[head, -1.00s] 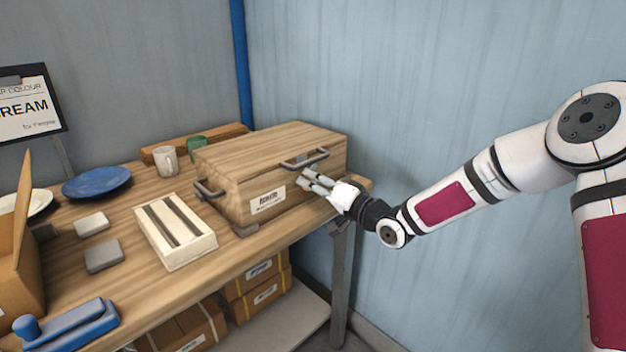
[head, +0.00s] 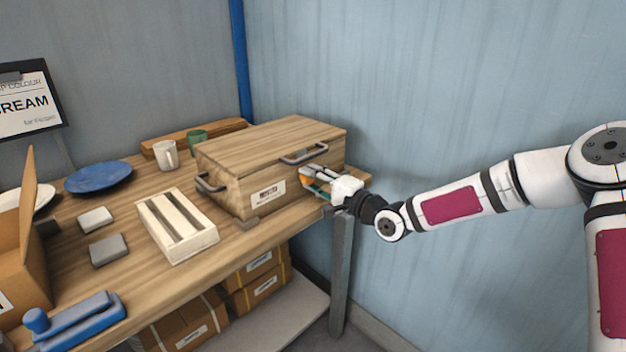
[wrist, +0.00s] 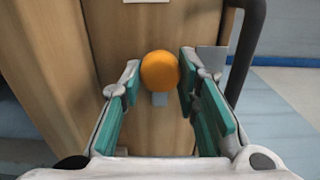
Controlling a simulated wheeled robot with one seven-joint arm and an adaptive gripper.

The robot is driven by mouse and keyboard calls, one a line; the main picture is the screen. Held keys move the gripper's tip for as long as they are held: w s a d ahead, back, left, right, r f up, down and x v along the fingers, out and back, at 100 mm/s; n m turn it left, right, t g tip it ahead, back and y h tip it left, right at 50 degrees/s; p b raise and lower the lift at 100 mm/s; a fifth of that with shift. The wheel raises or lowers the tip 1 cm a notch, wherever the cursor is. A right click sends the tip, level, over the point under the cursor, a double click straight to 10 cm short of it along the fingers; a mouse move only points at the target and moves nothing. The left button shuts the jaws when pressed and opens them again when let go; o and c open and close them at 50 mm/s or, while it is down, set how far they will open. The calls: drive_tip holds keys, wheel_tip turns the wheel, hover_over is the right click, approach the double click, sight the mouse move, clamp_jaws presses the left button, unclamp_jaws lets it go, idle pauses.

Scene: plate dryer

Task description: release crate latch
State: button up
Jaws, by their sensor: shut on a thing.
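The wooden crate (head: 235,190) stands shut on the table, with a dark handle (head: 304,155) on its front. In the wrist view its front (wrist: 112,35) fills the middle. The latch's orange knob (wrist: 160,70) sits there between my fingertips, with a small grey plate (wrist: 160,99) beside it. My gripper (wrist: 159,80) is shut on the knob, its teal pads on either side. In the head view my gripper (head: 306,174) is at the crate's front, below the handle, and its fingers mostly hide the knob.
The crate handle also shows close to my right finger in the wrist view (wrist: 249,45). A cream slatted box (head: 178,248) stands left of the crate. A mug (head: 165,155) and blue plate (head: 98,177) are farther back. The wall (head: 450,90) is behind the arm.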

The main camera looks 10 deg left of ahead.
idle(0.4)
drive_tip(key=o, duration=1.1)
drive_tip(key=shift+o, duration=0.2)
drive_tip(key=shift+d, duration=0.1)
drive_tip(key=v, duration=1.2)
